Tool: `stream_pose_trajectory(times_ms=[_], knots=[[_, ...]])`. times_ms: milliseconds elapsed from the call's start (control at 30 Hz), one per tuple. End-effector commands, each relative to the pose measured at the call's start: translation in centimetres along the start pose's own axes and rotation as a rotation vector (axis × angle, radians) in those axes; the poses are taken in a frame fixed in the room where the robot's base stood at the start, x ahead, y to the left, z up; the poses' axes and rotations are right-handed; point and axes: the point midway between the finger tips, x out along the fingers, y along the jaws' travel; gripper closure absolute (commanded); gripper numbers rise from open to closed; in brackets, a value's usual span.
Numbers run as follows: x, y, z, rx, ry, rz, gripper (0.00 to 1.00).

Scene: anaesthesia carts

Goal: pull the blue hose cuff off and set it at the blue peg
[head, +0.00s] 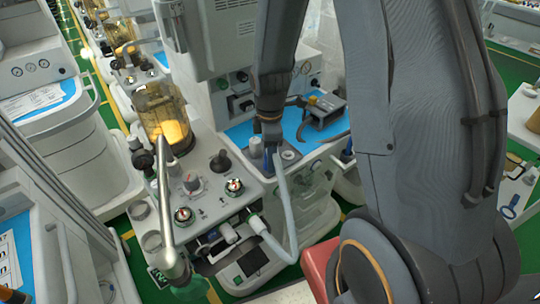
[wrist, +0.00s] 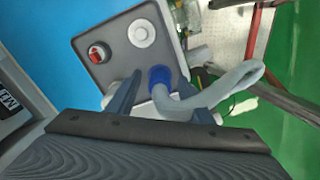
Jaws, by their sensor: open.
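The blue hose cuff (wrist: 159,76) sits on the grey panel of the cart in the wrist view, at the end of a pale grey hose (wrist: 232,82). The hose (head: 289,215) also shows in the head view, looping down the cart's front. My gripper (wrist: 163,98) is open, with one finger left of the cuff and the other to the right, partly behind the hose. I cannot tell whether a finger touches it. In the head view my gripper (head: 268,133) points down over the panel, largely covering the cuff. I cannot make out the blue peg with certainty.
Beside the cuff are a round white cap (wrist: 142,33) and a red-marked knob (wrist: 99,52). A grey device (head: 323,108) rests on the blue top behind.

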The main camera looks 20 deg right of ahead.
Motion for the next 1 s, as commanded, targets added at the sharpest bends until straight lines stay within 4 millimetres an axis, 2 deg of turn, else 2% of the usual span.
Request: stream_pose_trajectory(times_ms=[167, 633, 800, 1000], knots=[[-0.9, 0.1, 0.0, 0.0, 0.0, 0.002, 0.53], [-6.8, 0.1, 0.0, 0.0, 0.001, 0.003, 0.53], [-7.7, 0.0, 0.0, 0.0, 0.0, 0.001, 0.53], [-7.8, 0.0, 0.0, 0.0, 0.0, 0.0, 0.53]])
